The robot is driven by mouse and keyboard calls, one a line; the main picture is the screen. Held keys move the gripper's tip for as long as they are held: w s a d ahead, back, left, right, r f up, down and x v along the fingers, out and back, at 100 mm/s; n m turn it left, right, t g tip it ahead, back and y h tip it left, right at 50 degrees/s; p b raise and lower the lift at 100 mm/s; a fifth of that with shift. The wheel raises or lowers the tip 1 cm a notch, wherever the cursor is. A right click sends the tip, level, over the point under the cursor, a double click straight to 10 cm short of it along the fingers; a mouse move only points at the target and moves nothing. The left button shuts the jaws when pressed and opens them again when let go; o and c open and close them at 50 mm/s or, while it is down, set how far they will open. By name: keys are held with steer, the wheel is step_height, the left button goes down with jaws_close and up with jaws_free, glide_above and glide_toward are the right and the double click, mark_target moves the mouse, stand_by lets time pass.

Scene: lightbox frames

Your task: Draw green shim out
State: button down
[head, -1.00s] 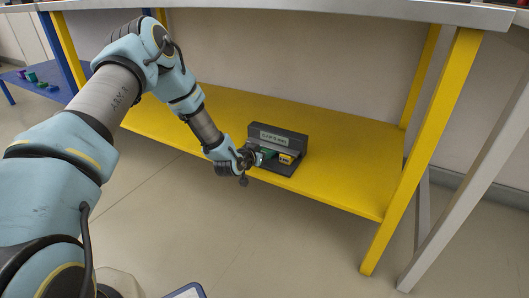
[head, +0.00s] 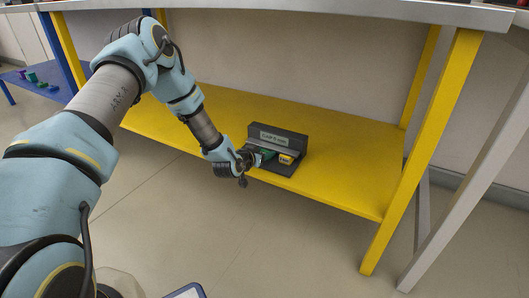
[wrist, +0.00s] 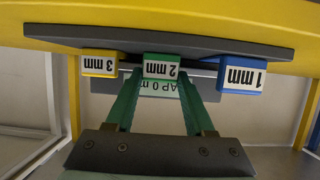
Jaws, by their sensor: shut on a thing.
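The green shim (wrist: 162,67), labelled "2 mm", sits between a yellow shim (wrist: 101,66) labelled "3 mm" and a blue shim (wrist: 241,76) labelled "1 mm" in the wrist view, where the scene appears upside down. My gripper (wrist: 162,73) is shut on the green shim, one green finger on each side of it. In the head view my gripper (head: 259,158) reaches the dark holder (head: 283,129) from the left. The green shim (head: 267,154) and yellow shim (head: 286,159) show there; the blue shim is hidden behind my gripper.
The holder stands on a yellow shelf (head: 345,170) near its front edge, under a grey tabletop (head: 300,11). A yellow leg (head: 424,150) stands to the right. The shelf right of the holder is clear. A blue shelf (head: 55,93) with small blocks is at far left.

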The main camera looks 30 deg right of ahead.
steer(key=s+a, duration=0.1)
steer(key=a, duration=0.1)
steer(key=s+a+p, duration=0.1)
steer(key=shift+a, duration=0.35)
steer(key=shift+s+a, duration=0.1)
steer(key=shift+c, duration=1.2)
jaws_free()
steer(key=p+v, duration=0.2)
steer(key=v, duration=0.9)
steer(key=shift+p, duration=0.35)
